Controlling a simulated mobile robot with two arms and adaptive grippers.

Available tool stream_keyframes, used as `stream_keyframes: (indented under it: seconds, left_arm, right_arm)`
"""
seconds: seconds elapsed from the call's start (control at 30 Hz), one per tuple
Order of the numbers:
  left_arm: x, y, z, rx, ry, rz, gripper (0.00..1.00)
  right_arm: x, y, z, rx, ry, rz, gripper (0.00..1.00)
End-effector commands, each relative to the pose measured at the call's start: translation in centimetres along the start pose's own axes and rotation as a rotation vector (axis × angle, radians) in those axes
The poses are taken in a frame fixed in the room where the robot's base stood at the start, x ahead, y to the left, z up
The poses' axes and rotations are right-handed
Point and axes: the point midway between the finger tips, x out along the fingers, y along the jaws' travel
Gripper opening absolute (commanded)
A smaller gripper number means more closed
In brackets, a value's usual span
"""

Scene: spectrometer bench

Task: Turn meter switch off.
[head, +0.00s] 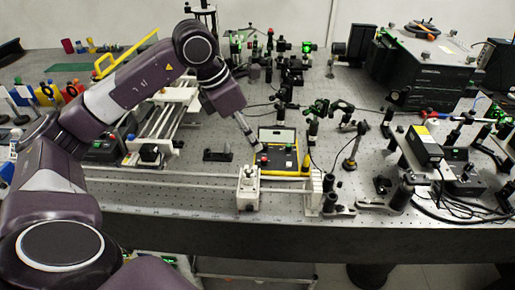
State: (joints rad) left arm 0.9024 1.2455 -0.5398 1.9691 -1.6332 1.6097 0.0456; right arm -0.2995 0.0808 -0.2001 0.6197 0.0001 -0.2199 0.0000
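A black meter with yellow edges (278,138) lies on the perforated bench, right of the picture's middle. Small red and dark parts show at its front left, but its switch is too small to make out. My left gripper (256,145) reaches down from the upper left, its tip at the meter's left side. I cannot tell whether it touches the meter. The fingers show as one narrow grey shape, so their opening is unclear. My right gripper is not in view.
A white block-like mount (248,188) stands in front of the meter on a long rail. Optical posts (312,130) stand close on its right. A large black instrument (425,65) fills the back right. A yellow-handled frame (125,55) lies at the back left.

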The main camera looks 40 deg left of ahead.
Motion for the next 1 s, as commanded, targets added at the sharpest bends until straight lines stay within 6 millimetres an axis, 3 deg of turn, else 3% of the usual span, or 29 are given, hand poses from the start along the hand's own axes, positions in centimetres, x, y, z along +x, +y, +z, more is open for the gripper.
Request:
stream_keyframes:
  seconds: [0.1, 0.3, 1.0]
  left_arm:
    - [-2.0, 0.1, 0.0, 0.000, -0.001, 0.003, 0.31]
    - [-3.6, 0.1, 0.0, -0.001, 0.000, 0.001, 0.31]
    - [-3.8, 0.0, 0.0, -0.001, 0.001, 0.000, 0.31]
  right_arm:
    - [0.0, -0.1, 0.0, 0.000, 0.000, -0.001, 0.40]
    - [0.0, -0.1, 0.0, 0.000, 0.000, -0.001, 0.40]
    - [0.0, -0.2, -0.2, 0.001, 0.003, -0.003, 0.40]
